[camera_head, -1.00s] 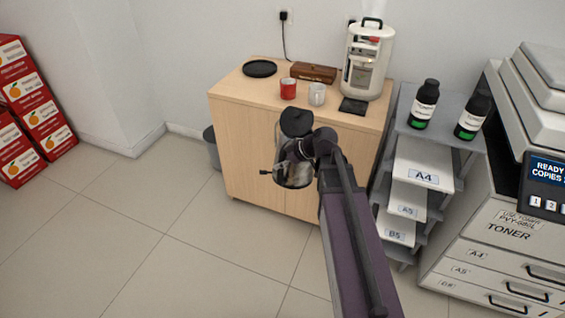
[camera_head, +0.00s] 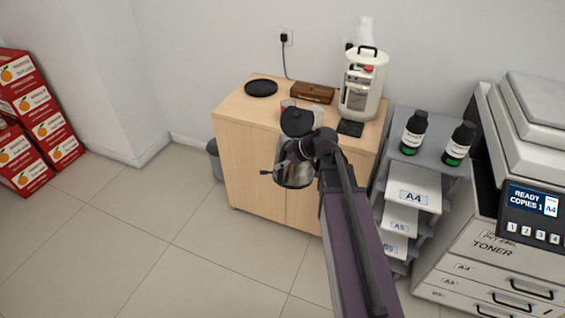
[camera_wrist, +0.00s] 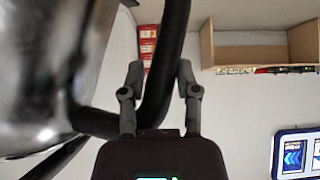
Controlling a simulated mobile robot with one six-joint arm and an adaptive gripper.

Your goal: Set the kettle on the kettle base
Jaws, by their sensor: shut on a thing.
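The kettle (camera_head: 296,174) is shiny metal with a black lid and a black handle. It is upright in the head view, in front of the cabinet and apart from the base. My gripper (camera_head: 322,146) is shut on the kettle's handle; the wrist view shows its two fingers (camera_wrist: 160,82) on either side of the dark handle bar, with the blurred metal body (camera_wrist: 45,70) at left. The kettle base (camera_head: 261,88), a flat black disc, lies empty on the cabinet top at the back left. The kettle's underside is hidden.
The kettle's lid partly covers the mugs. A paper shelf (camera_head: 413,190) with two bottles stands at right.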

